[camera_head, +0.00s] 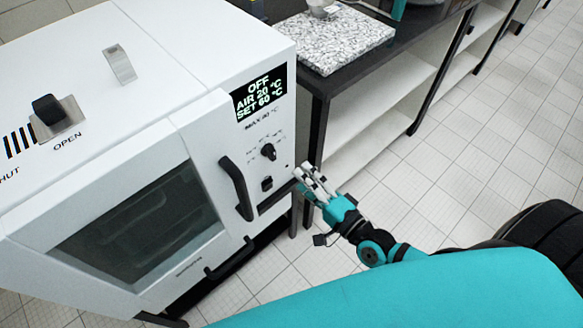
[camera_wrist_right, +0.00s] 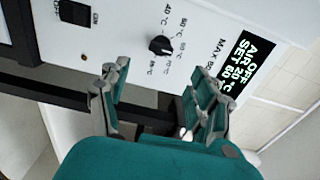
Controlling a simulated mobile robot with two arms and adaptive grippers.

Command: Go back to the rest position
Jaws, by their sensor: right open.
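My right gripper (camera_head: 311,183) is near the front right edge of a white oven (camera_head: 160,85), beside its control panel. In the right wrist view the right gripper (camera_wrist_right: 160,98) has its two fingers spread apart with nothing between them. Behind the fingers are the oven's black knob (camera_wrist_right: 160,45) and its display (camera_wrist_right: 248,68), which reads OFF, AIR 20 °C, SET 60 °C. I cannot tell whether the fingers touch the panel. My left gripper is not in view.
The oven door with its black handle (camera_head: 237,187) is shut. A dark bench (camera_head: 318,85) with a speckled stone slab (camera_head: 333,40) and white shelves (camera_head: 375,115) stands right of the oven. Tiled floor (camera_head: 480,155) is free on the right.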

